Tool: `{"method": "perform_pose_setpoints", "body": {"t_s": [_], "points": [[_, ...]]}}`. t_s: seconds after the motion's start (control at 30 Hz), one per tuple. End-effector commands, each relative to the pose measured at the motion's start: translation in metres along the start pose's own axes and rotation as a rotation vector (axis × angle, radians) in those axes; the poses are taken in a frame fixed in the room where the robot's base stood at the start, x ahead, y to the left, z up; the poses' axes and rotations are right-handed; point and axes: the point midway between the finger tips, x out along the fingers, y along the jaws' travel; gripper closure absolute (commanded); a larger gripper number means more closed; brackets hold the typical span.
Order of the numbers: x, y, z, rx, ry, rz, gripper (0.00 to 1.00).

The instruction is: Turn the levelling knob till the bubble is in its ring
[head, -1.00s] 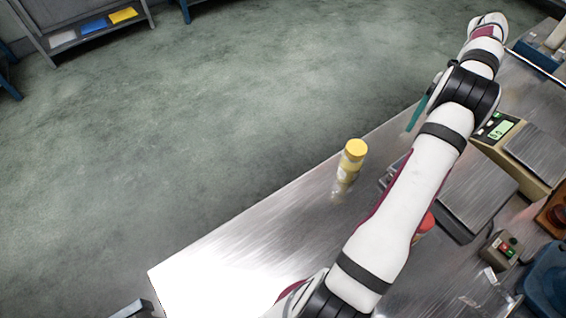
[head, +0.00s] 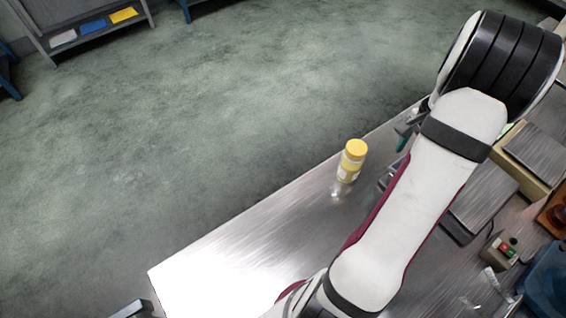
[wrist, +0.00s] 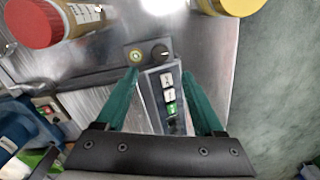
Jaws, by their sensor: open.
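The levelling knob (wrist: 160,52) is a small black knob on the dark grey strip of a balance, in the upper middle of the wrist view. The round yellow-green bubble level (wrist: 136,56) is just left of it; the picture is too small to tell where the bubble lies in its ring. My gripper (wrist: 160,73) is open, its two green fingers apart and empty, the tips just below the knob in the picture and not closed on it. In the head view a green finger (head: 404,140) shows beside my arm, which hides the knob and level.
A key panel (wrist: 170,95) with a green key lies between my fingers. A red-lidded jar (wrist: 35,22) stands left of the knob. A yellow-lidded jar (head: 352,160) stands near the bench edge. A second balance (head: 532,155) is at the right. The front-left bench is bare.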

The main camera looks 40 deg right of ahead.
Motion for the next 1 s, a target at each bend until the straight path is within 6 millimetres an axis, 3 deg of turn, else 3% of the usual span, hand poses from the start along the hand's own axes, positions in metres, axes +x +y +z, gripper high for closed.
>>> {"method": "perform_pose_setpoints", "body": {"t_s": [0.3,0.47,1.0], "points": [[0.090,0.001,0.001,-0.001,-0.005,0.004,0.30],[0.090,-0.002,0.000,-0.401,0.002,-0.001,0.30],[-0.068,-0.002,-0.001,-0.390,0.006,-0.002,0.30]]}}
